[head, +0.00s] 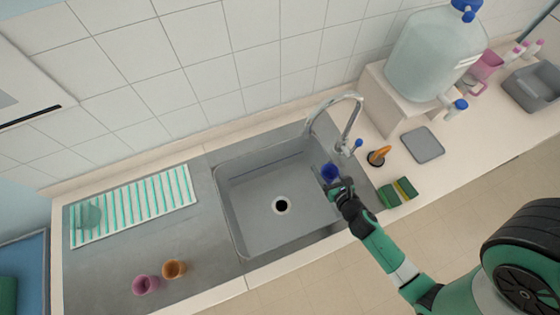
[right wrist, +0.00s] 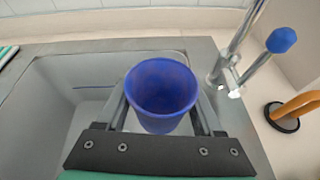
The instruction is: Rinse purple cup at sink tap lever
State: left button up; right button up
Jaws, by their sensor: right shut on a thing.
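The purple cup (head: 330,172), blue-violet in colour, is upright in my right gripper (head: 338,187). The right wrist view shows the cup (right wrist: 160,88) between the two fingers, its open mouth facing up and its inside looking empty. It is over the right part of the sink basin (head: 245,225), close to the tap. The tap (head: 349,120) is a curved metal spout. Its blue-tipped lever (head: 358,143) stands to the right of the cup and apart from it; the lever also shows in the right wrist view (right wrist: 281,40). No water stream is visible. My left gripper is out of view.
A pink cup (head: 146,285) and an orange cup (head: 174,269) stand on the left counter, near a striped mat (head: 150,203) holding a teal cup (head: 90,215). Right of the sink are green-yellow sponges (head: 397,192), an orange-handled item (head: 379,155), a grey pad (head: 422,145) and a large water bottle (head: 430,55).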

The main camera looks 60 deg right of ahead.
jog(key=s+d+m+g+h, duration=0.1)
jog(key=s+d+h, duration=0.1)
jog(key=s+d, duration=0.25)
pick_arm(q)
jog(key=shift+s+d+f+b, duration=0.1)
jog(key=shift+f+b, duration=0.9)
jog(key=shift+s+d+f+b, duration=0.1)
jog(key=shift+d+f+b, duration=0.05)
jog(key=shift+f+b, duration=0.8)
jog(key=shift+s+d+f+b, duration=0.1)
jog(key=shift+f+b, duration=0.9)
pick_arm(e)
jog(key=w+d+f, duration=0.1)
jog(key=w+f, duration=0.2)
jog(key=w, duration=1.1)
jog(key=shift+m, duration=0.3)
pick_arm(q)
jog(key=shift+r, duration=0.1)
pick_arm(e)
jog(key=shift+y, duration=0.3)
pick_arm(q)
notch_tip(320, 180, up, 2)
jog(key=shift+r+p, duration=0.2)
jog(key=shift+p, duration=1.05)
pick_arm(e)
jog(key=s, duration=0.7)
jog(key=shift+s+a, duration=0.4)
jog(key=shift+a, duration=0.05)
